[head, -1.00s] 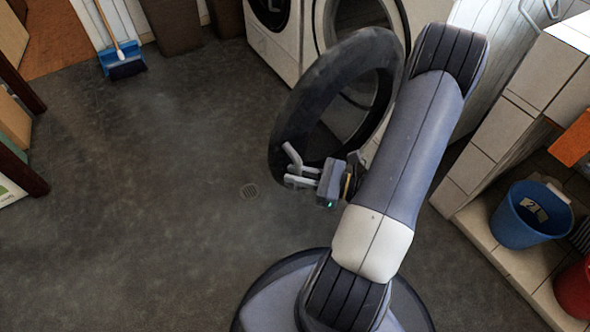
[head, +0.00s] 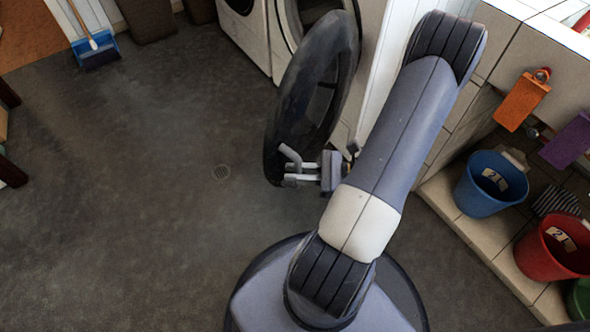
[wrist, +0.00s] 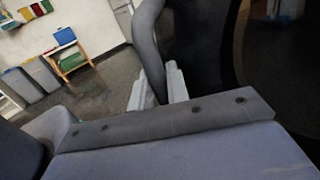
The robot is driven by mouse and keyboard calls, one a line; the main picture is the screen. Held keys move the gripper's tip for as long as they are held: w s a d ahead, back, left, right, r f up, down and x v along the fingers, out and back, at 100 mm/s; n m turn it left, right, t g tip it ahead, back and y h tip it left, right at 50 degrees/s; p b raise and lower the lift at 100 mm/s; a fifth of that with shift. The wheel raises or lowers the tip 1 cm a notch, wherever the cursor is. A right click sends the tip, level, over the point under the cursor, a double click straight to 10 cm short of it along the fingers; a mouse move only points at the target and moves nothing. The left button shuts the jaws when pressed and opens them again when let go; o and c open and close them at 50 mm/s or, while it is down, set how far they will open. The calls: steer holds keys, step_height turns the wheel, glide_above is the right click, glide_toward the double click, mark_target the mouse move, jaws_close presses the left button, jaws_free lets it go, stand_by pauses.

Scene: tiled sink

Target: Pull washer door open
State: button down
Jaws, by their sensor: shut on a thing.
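The washer door (head: 275,100) is a dark round ring that stands swung out from the white washer (head: 268,40) in the head view. My gripper (head: 296,173) is shut on the door's edge at its lower part, near the door's handle side. In the wrist view my gripper's pale fingers (wrist: 160,88) close around a grey curved bar of the door (wrist: 150,45). The exact contact between fingers and bar is partly hidden by the gripper body. The washer's round opening is partly hidden behind the door.
A blue bucket (head: 480,195) and a red bucket (head: 540,255) stand on the tiled ledge (head: 440,205) at the right. The grey floor (head: 120,220) at the left is clear.

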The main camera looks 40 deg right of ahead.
steer(key=c, duration=1.7)
jaws_free()
steer(key=p+v, duration=0.2)
steer(key=v, duration=0.8)
steer(key=shift+s+d, duration=0.25)
steer(key=b+x, duration=0.2)
steer(key=x, duration=0.9)
steer(key=shift+w, duration=0.1)
